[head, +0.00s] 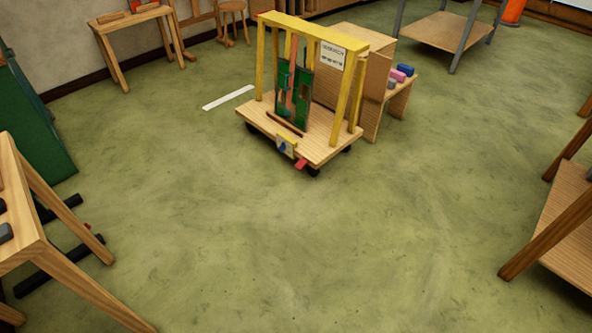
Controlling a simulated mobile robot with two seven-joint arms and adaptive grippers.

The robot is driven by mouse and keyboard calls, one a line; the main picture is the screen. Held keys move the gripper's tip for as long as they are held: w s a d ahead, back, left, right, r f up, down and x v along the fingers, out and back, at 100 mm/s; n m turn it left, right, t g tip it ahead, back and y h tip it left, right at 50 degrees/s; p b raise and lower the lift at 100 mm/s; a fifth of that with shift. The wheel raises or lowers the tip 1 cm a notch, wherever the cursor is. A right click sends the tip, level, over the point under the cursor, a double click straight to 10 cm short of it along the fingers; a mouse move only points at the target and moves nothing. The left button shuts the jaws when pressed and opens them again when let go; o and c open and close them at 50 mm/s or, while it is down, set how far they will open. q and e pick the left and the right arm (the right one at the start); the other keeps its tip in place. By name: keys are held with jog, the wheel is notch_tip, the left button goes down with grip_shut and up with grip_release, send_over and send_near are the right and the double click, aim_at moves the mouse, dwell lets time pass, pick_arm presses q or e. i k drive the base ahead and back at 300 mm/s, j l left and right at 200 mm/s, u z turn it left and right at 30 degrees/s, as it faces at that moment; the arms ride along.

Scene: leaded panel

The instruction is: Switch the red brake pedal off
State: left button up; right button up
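The red brake pedal (301,164) sticks out at the low front edge of a wooden cart (318,150) in the upper middle of the head view. It is small, and I cannot tell from here whether it is up or down. The cart has a yellow frame (312,26) and carries a green and red panel (293,95) standing upright. Dark wheels show under the deck. Neither of my grippers is in view.
The green floor before the cart is clear. A wooden cabinet (378,75) stands close behind the cart at right. Wooden tables stand at lower left (38,245) and right (565,235). A white strip (228,98) lies left of the cart.

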aim_at(302, 162)
jog(key=i+l, duration=0.1)
jog(key=i, duration=0.5)
jog(key=i+u, duration=0.1)
jog(key=i, duration=0.5)
jog(key=i+l+u, duration=0.1)
jog(key=i, duration=0.5)
jog(key=i+l, duration=0.3)
jog(key=i, duration=0.3)
